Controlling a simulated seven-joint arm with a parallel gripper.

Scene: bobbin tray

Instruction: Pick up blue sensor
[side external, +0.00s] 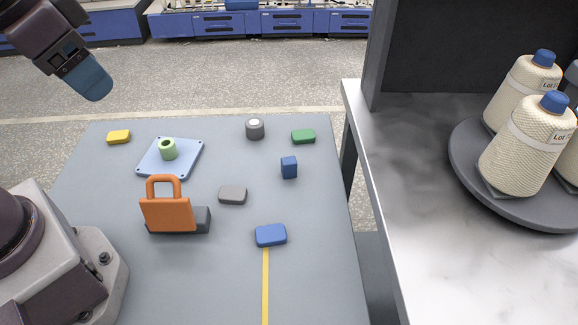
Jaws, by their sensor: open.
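A flat blue block (271,235) with rounded corners, which looks like the blue sensor, lies on the grey table (310,285) near the front middle. A yellow stripe runs from its near edge toward the front of the table. A smaller blue block (289,167) stands upright farther back. My gripper (91,84) is at the upper left, raised above the table's far left corner and well away from both blue blocks. It is open, with nothing visible in it; its blue fingertips overlap in this view.
An orange padlock-shaped piece (167,214) stands left of the flat blue block. A grey block (233,195), a green block (303,136), a yellow block (119,137), a round grey button (255,129) and a light blue plate (185,158) with a green ring (168,149) lie behind.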

